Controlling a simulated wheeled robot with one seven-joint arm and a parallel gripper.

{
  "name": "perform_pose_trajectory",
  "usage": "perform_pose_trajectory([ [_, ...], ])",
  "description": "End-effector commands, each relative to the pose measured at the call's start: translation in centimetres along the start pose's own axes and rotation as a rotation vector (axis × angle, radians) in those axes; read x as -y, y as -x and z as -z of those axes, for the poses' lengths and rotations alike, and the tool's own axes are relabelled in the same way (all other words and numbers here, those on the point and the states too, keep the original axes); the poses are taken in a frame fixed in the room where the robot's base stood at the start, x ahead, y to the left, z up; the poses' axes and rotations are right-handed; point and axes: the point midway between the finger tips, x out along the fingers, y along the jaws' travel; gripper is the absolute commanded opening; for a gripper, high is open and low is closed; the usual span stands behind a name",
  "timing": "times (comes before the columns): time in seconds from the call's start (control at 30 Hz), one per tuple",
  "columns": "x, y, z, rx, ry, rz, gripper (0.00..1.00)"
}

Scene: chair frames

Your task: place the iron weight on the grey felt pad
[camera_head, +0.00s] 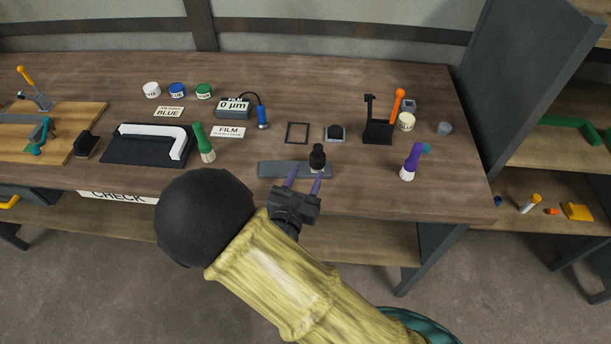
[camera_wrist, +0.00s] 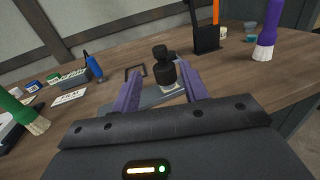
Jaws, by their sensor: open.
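The iron weight appears to be the black, knobbed piece (camera_head: 317,154) standing upright at the right end of a flat grey strip (camera_head: 275,169). In the wrist view the weight (camera_wrist: 162,70) shows between my fingers, with a small pale patch at its foot. I cannot tell whether that patch or the strip is felt. My gripper (camera_head: 305,175) is open, its two purple fingers over the strip's near side and pointing at the weight. No grip on it shows. A light grey square (camera_head: 343,138) with a dark round piece on it lies just behind; it could also be the pad.
A thin dark frame (camera_head: 297,132) lies behind the strip. A black holder (camera_head: 378,131) with an orange-handled tool and a purple brush (camera_head: 412,160) stand to the right. A green brush (camera_head: 202,142) and a white handle on a dark mat (camera_head: 120,155) are left.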

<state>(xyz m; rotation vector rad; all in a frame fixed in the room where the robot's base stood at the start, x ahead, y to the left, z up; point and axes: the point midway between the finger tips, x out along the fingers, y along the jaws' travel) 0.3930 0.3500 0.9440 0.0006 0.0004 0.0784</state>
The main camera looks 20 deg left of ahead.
Motion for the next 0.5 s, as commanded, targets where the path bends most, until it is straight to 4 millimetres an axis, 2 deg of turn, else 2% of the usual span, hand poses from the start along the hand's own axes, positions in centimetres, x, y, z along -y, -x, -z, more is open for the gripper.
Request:
perform_pose_trajectory([
  [0.37,0.0,0.0,0.0,0.0,0.0,0.001,0.44],
  [0.47,0.9,-0.5,-0.2,-0.009,-0.012,0.035,0.44],
  [0.5,1.9,-0.8,-0.3,-0.018,-0.023,0.071,0.44],
])
